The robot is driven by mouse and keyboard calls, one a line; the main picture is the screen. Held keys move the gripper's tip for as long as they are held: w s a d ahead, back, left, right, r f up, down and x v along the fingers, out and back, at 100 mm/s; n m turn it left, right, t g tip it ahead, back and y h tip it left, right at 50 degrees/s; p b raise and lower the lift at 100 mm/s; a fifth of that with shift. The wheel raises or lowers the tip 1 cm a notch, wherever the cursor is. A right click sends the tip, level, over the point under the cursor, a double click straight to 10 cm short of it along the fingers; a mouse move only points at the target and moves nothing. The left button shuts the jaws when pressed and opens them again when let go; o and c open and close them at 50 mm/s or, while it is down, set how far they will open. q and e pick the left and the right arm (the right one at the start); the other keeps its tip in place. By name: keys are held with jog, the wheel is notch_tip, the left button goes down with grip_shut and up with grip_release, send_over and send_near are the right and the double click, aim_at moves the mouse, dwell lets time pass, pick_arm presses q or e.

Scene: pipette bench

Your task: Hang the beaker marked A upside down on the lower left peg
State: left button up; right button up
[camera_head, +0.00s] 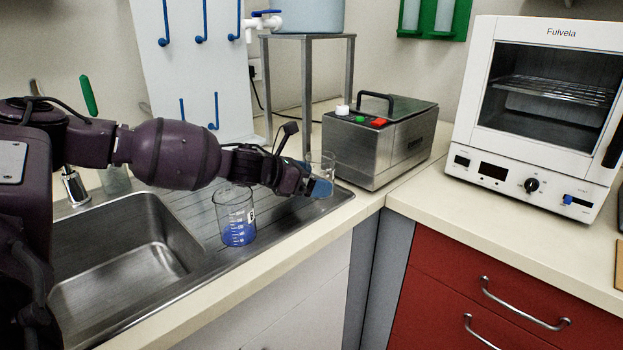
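A white peg board (150,75) with blue pegs stands behind the sink. Its lower left peg (182,110) is bare, and so is the lower right peg (214,112). A clear beaker (234,208) with a blue lower part stands upright on the drainboard; its white label appears to read B. A second clear glass beaker (328,162) shows behind my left gripper (320,186), partly hidden; no letter is readable on it. The gripper tip is blue and is at or against this beaker; whether the fingers are closed on it is unclear. My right gripper is not in view.
The steel sink basin (125,250) lies left of the ribbed drainboard (200,215). A steel water bath (385,145) stands just right of the second beaker. A metal stand (307,85) is behind. A white oven (535,110) stands on the right counter.

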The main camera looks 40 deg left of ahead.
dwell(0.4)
pick_arm(q)
jog(key=p+v, duration=0.1)
jog(key=v, duration=0.1)
jog(key=p+v, duration=0.2)
jog(key=shift+s+r, duration=0.25)
jog(key=shift+r, duration=0.15)
jog(key=shift+p+v, duration=0.95)
jog(key=shift+v, duration=0.6)
notch_tip(320, 180, up, 7)
jog(key=shift+r, duration=0.15)
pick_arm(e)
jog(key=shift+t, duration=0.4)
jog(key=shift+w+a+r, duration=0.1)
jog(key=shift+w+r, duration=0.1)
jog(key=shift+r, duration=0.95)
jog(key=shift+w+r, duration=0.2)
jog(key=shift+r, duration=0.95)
pick_arm(q)
jog(key=shift+w, duration=0.1)
